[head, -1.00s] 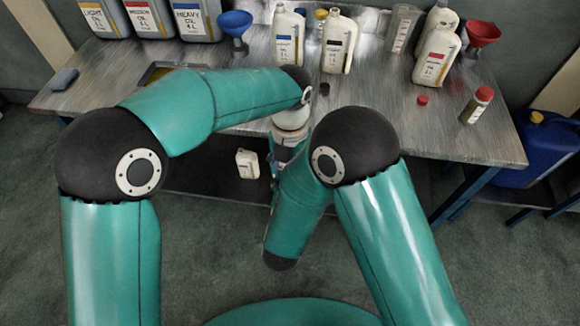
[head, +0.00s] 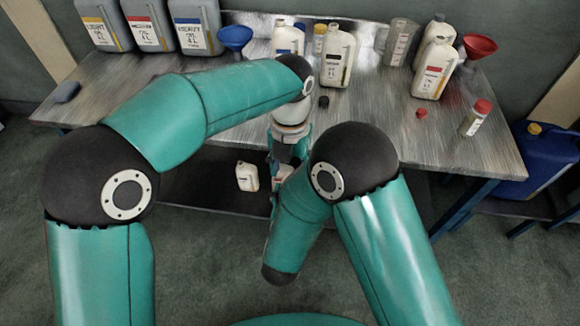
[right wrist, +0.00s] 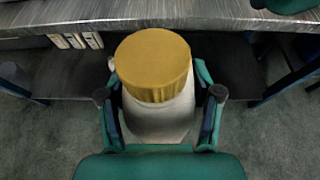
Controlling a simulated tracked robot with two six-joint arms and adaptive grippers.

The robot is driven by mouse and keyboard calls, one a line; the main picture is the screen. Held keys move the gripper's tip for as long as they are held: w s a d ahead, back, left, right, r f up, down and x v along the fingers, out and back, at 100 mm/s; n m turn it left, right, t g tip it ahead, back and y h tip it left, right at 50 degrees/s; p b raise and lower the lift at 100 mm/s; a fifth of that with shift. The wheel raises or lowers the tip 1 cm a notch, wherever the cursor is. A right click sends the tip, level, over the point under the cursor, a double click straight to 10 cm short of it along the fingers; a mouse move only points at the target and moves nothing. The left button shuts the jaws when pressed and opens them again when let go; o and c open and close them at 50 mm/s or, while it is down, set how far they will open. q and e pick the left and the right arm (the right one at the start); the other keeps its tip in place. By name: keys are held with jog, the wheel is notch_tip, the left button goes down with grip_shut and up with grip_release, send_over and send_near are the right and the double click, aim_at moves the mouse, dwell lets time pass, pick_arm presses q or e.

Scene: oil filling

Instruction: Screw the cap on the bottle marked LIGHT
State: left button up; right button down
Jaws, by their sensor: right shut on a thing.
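A white bottle (right wrist: 160,122) with a ribbed yellow cap (right wrist: 153,66) on its top fills the middle of the right wrist view. My right gripper (right wrist: 161,98) is shut on its sides; no label shows. In the head view the right gripper is mostly hidden behind my forearm. My left gripper (head: 288,152) points down in front of the table edge, and its fingers are too obscured to read. A bit of teal shows at the top right of the right wrist view, above and apart from the cap.
The table (head: 400,130) holds white bottles (head: 338,58), a blue funnel (head: 235,38), a red funnel (head: 480,46), a loose red cap (head: 421,113) and a dark cap (head: 323,102). A small white bottle (head: 246,177) stands below. Grey canisters (head: 197,28) line the back.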

pick_arm(q)
jog(key=n, duration=0.2)
jog(key=r+n, duration=0.1)
jog(key=n, duration=0.1)
jog(key=shift+r, duration=0.2)
jog(key=n, duration=0.2)
jog(key=r+n, duration=0.1)
jog(key=n, duration=0.1)
jog(key=shift+r, duration=0.15)
jog(key=n, duration=0.8)
jog(key=r+n, duration=0.1)
jog(key=n, duration=1.4)
jog(key=shift+w+r+n, duration=0.1)
jog(key=shift+r+n, duration=0.15)
jog(key=shift+n, duration=0.15)
jog(key=n, duration=0.4)
jog(key=shift+d+f, duration=0.1)
jog(key=shift+f, duration=0.05)
jog(key=n, duration=0.6)
jog(key=shift+f, duration=0.25)
jog(key=n, duration=0.5)
jog(key=shift+w+f+n, duration=0.1)
jog(key=shift+f+n, duration=0.05)
jog(key=shift+n, duration=0.25)
